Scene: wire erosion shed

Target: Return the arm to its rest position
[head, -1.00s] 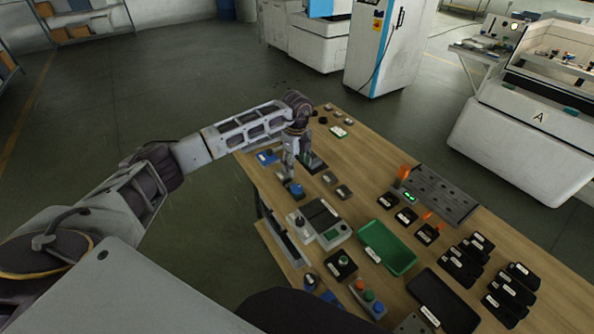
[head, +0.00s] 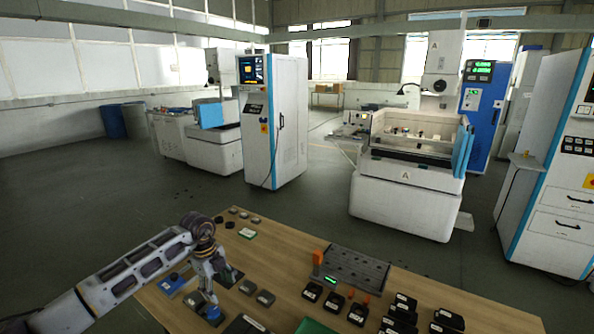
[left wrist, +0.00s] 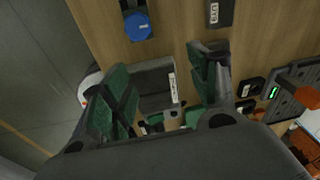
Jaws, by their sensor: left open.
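My left arm comes in from the left in the head view, and my left gripper (head: 209,290) points down over the left part of the wooden table (head: 285,255). In the left wrist view its two green-padded fingers (left wrist: 165,88) stand wide apart. A dark grey box with a white label (left wrist: 157,84) shows between and beyond them; nothing is visibly gripped. A blue round knob on a black base (left wrist: 138,27) lies ahead of the fingers. My right gripper is in neither view.
The table carries a slotted grey block (head: 352,268), several black labelled boxes (head: 400,308) and a green tray (head: 314,326). Machines (head: 407,195) and a white cabinet (head: 275,120) stand beyond it. The floor (head: 90,220) left of the table is open.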

